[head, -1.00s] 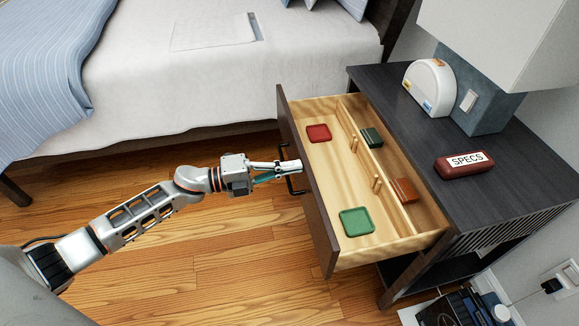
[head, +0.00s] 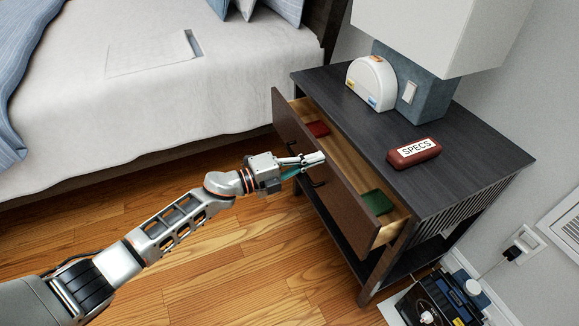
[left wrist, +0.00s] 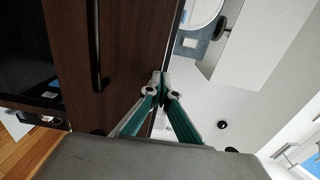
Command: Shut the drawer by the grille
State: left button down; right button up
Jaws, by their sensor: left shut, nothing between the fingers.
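The drawer (head: 345,200) of the dark nightstand (head: 462,172) is partly open, its brown front standing out from the body. Inside, part of a red square (head: 317,129) and a green square (head: 377,202) show; the rest of its inside is hidden under the top. The grille (head: 570,228) is on the wall at the right edge. My left gripper (head: 318,159) is shut and empty at the drawer's front, near its dark handle; contact is not clear. In the left wrist view, the fingertips (left wrist: 160,86) are beside the brown front and its handle (left wrist: 95,45). My right gripper is not in view.
On the nightstand are a red SPECS case (head: 413,152), a white rounded device (head: 371,82) and a lamp (head: 412,95). The bed (head: 220,85) is behind my arm. A dark box (head: 440,300) with a cable is on the floor at right. Wood floor is clear in front.

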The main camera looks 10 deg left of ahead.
pick_arm(q)
jog(key=x, duration=0.4)
jog(key=shift+w+d+f+b, duration=0.15)
jog(key=shift+w+d+b, duration=0.05)
jog(key=shift+d+b, duration=0.15)
jog(key=shift+w+d, duration=0.25)
jog(key=shift+d, duration=0.05)
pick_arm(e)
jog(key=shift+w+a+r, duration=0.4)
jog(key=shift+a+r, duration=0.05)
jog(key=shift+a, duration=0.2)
pick_arm(q)
jog(key=shift+a, duration=0.1)
